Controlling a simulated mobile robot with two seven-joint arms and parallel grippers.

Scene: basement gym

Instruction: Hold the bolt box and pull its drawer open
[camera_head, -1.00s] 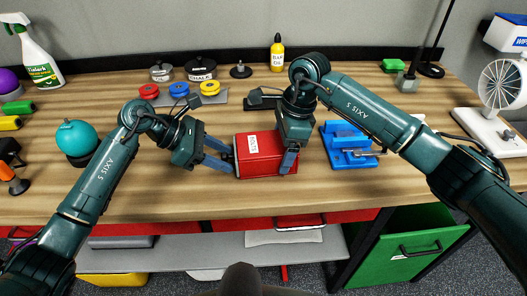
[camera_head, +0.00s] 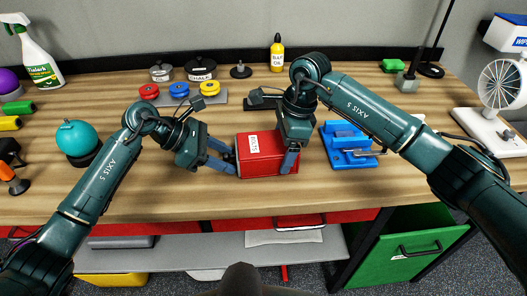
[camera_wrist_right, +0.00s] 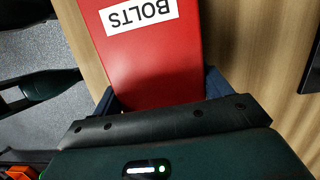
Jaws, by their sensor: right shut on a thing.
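The red bolt box (camera_head: 266,156) with a white label lies on the workbench in the middle of the head view. It also fills the top of the right wrist view (camera_wrist_right: 150,60), where the label reads BOLTS. My right gripper (camera_head: 288,158) is shut on the box near its right end, with a finger on each side in the wrist view. My left gripper (camera_head: 224,157) is at the box's left end, its two blue fingers apart. A small dark part shows between those fingers at that end; whether they touch it I cannot tell. The drawer's edge cannot be made out.
A blue vise (camera_head: 347,146) stands just right of the box. A tray with red, blue and yellow discs (camera_head: 180,90) lies behind it. A teal ball (camera_head: 76,137) is at the left. The bench is clear in front.

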